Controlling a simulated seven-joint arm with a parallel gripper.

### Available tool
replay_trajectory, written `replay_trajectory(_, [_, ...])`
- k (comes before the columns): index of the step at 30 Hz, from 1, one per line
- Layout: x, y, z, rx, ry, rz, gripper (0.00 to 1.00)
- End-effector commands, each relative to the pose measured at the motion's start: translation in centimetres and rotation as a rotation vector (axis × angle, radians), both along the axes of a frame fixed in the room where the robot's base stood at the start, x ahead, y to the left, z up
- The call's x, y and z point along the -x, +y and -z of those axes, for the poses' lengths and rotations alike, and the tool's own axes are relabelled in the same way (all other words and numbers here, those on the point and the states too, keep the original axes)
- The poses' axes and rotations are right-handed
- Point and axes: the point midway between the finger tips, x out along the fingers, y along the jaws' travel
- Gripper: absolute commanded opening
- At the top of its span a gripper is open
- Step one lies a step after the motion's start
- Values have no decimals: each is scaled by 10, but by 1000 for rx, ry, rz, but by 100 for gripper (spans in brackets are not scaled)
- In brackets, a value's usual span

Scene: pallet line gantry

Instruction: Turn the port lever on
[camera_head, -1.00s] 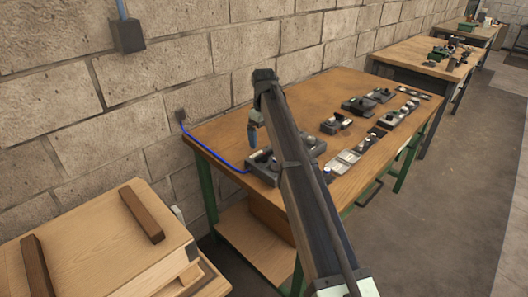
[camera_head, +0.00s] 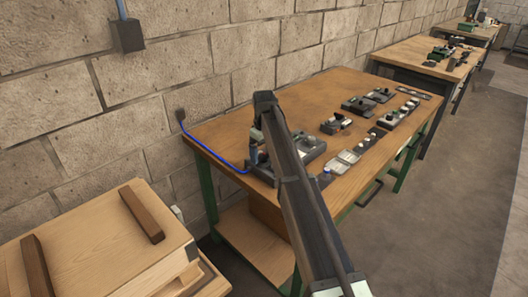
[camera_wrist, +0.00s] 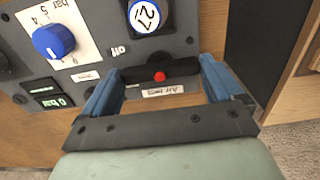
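In the wrist view, a dark lever-like bar (camera_wrist: 184,71) with a red dot lies across the grey control panel (camera_wrist: 180,48). An "off" label (camera_wrist: 118,50) is beside its left end. My gripper (camera_wrist: 162,68) is open, with one blue finger near each end of the bar. I cannot tell whether the fingers touch it. In the head view my gripper (camera_head: 256,150) is low at the panel unit (camera_head: 262,172) on the near end of the workbench (camera_head: 225,130); my arm hides part of the unit.
A blue hose (camera_head: 215,158) runs from the wall to the unit. Several other devices (camera_head: 338,123) stand farther along the bench.

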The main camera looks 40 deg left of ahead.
Motion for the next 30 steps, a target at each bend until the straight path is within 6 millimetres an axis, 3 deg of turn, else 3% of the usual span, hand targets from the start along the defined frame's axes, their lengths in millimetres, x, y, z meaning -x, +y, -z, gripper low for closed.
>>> replay_trajectory(9, [0, 0, 0, 0, 0, 0, 63])
replay_trajectory(20, [0, 0, 0, 0, 0, 76, 63])
replay_trajectory(30, [0, 0, -1, 0, 0, 346, 63])
